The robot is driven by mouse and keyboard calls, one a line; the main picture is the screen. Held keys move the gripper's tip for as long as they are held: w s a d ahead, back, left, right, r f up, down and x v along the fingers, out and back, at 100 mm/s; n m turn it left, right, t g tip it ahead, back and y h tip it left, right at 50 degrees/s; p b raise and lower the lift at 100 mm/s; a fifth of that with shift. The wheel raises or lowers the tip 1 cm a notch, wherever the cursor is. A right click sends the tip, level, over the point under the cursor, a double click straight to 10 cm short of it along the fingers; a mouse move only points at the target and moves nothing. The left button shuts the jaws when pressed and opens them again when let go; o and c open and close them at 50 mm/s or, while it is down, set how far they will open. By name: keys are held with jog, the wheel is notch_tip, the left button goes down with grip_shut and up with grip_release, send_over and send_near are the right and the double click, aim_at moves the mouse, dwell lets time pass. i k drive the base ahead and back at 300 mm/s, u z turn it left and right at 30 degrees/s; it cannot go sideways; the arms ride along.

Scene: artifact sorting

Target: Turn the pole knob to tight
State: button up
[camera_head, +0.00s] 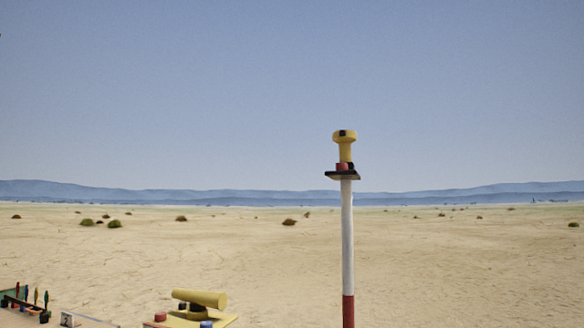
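A red-and-white pole (347,230) stands upright right of centre in the head view. A small dark plate (342,176) sits on its top. On the plate is a red part (342,166) with a dark piece beside it, and above them a yellow piece (344,143) with a wide head and a dark mark. I cannot tell which of these is the knob, nor how it is turned. My gripper is not in view.
At the lower left, a yellow cylinder (200,298) rests over a yellow base (222,320), with small red and blue pieces near it. A rack with several coloured upright tools (27,298) stands at the far left corner. Open sandy ground with scattered bushes lies behind.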

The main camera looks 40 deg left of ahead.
aim_at(339, 167)
jog(key=u, duration=1.15)
jog(key=i, duration=0.15)
